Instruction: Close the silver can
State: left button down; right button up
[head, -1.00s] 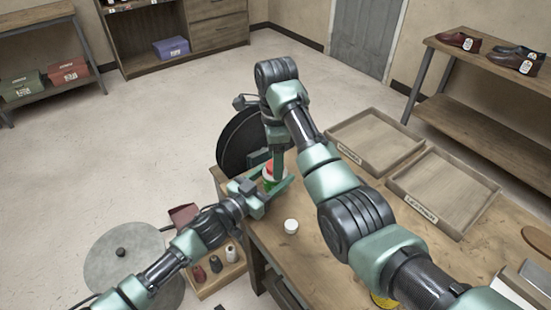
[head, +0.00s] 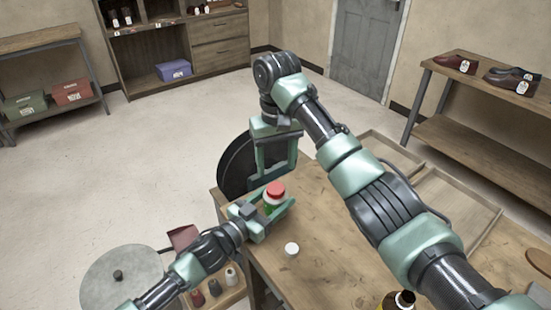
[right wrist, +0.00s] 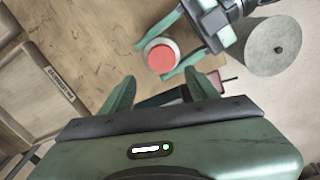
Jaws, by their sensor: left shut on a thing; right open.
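The right wrist view shows the red cap (right wrist: 160,58) from above, ringed by a pale rim. My right gripper (head: 276,170) is open and empty just above the cap, apart from it. In the right wrist view its fingers (right wrist: 160,86) point toward the cap. Whether the cap is tight cannot be told.
A small white cap (head: 292,249) lies on the wooden table (head: 325,265). Wooden trays (head: 455,205) lie at the right. A grey disc (head: 120,280) and a box of spools (head: 215,288) are at the lower left.

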aim_at(276, 188)
jog(key=n, duration=0.2)
jog(key=r+n, duration=0.1)
jog(key=n, duration=0.1)
jog(key=shift+s+n, duration=0.15)
jog(key=shift+n, duration=0.15)
jog(key=n, duration=0.3)
jog(key=shift+s+r, duration=0.2)
jog(key=shift+r, duration=0.05)
jog(key=shift+f, duration=0.1)
jog(key=shift+f, duration=3.9)
grip_shut()
